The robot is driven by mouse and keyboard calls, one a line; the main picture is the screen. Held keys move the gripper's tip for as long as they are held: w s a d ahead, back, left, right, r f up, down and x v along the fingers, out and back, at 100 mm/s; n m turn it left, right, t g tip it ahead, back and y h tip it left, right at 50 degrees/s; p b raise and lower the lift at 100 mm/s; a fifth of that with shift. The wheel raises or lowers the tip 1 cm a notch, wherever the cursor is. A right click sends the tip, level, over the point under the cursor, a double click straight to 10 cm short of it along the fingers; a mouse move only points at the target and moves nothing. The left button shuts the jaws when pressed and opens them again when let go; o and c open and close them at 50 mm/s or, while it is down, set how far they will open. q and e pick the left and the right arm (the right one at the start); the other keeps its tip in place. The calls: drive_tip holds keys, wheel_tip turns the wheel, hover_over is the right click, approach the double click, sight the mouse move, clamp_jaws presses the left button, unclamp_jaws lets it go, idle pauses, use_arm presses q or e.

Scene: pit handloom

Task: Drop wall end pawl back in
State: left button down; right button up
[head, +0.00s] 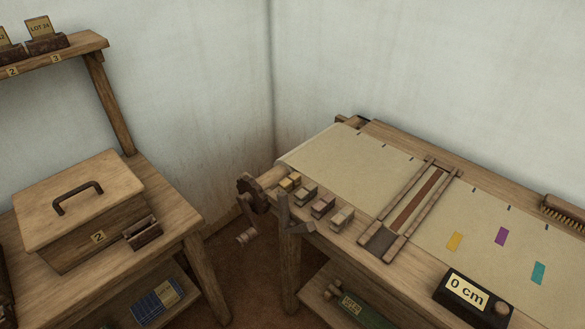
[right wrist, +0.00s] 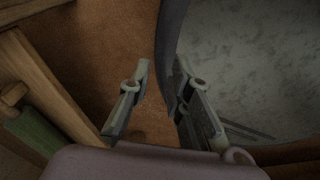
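The loom (head: 330,235) stands along the right, with a cloth roller at its left end. A dark toothed wheel (head: 252,194) sits on the near end of that roller, with a crank handle (head: 246,236) below it. A grey upright lever with a side arm (head: 285,213), possibly a pawl, stands right beside the wheel; I cannot tell whether it touches the teeth. A small dark fitting (head: 352,121) shows at the loom's far wall corner, too small to make out. My right gripper (right wrist: 161,70) is open and empty in the right wrist view, above brown floor. My left gripper is out of view.
Several small blocks (head: 323,206) line the loom's near edge. A side table holds a lidded wooden box (head: 80,205). Brown floor is open between table and loom.

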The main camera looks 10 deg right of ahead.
drive_tip(key=o, duration=0.5)
drive_tip(key=w+r, duration=0.3)
drive_tip(key=w, duration=0.1)
drive_tip(key=w+d+r+t+p, duration=0.1)
drive_tip(key=w+r, duration=0.2)
drive_tip(key=w, duration=0.1)
drive_tip(key=w+r+t+p, duration=0.1)
drive_tip(key=w+r, duration=0.2)
drive_tip(key=w, duration=0.1)
drive_tip(key=shift+w+d+r, duration=0.1)
drive_tip(key=shift+d, duration=0.2)
wheel_tip(320, 180, up, 48)
drive_tip(key=n+t+y+p, duration=0.2)
drive_tip(key=t+y+p, duration=0.45)
drive_tip(key=t, duration=0.25)
hover_over(307, 228)
drive_tip(key=s+d, duration=0.8)
drive_tip(key=s, duration=0.5)
drive_tip(key=x, duration=1.7)
drive_tip(key=shift+w+a+p, duration=0.15)
drive_tip(key=shift+w+p, duration=0.1)
drive_tip(key=shift+p, duration=0.1)
drive_tip(key=shift+c, duration=0.7)
clamp_jaws()
